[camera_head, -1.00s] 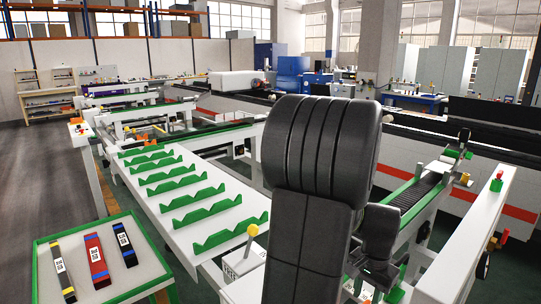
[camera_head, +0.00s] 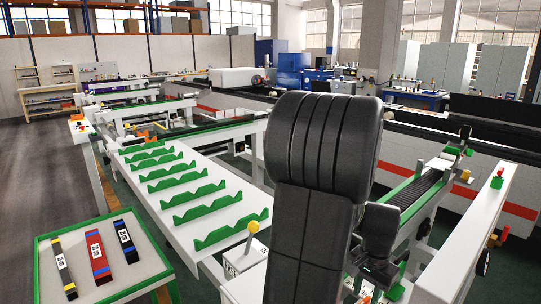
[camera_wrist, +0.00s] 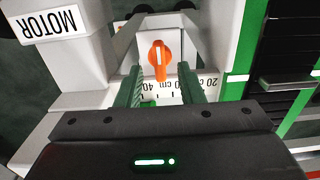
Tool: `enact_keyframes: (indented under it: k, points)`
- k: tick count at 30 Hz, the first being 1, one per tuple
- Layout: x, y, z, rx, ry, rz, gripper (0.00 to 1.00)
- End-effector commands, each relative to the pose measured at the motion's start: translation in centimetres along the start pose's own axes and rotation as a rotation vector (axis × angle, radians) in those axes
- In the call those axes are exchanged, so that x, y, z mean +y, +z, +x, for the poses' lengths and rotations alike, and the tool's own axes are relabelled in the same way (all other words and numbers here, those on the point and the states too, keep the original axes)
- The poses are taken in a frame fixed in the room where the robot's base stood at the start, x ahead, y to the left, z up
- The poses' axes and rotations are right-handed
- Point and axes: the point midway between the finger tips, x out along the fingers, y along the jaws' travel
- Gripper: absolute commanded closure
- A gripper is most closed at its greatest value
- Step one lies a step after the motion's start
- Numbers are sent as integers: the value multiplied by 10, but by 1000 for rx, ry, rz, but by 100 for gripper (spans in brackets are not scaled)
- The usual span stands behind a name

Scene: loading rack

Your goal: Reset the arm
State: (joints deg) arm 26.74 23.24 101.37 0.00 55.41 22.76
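My gripper (camera_wrist: 160,88) shows in the wrist view with its two green fingers apart and nothing held between them. An orange knob (camera_wrist: 158,58) shows beyond and between the fingertips, above a white scale marked in cm (camera_wrist: 178,86). I cannot tell how far the knob is from the fingers.
A white rack (camera_head: 150,205) with several green notched holders is left of my arm. A green-rimmed tray (camera_head: 38,262) holds yellow-black, red and black-blue pieces. A conveyor (camera_head: 415,195) and white rail (camera_head: 465,235) lie right. A MOTOR-labelled housing (camera_wrist: 85,50) is close in the wrist view.

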Motion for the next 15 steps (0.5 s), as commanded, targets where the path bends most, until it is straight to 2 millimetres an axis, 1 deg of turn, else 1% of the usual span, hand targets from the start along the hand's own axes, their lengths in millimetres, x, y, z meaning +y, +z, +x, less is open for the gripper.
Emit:
enact_keyframes:
  k: [1, 15]
  points:
    - [0, -1, -11, 6, -3, 0, 65]
    - [0, -1, -105, 6, -2, 0, 65]
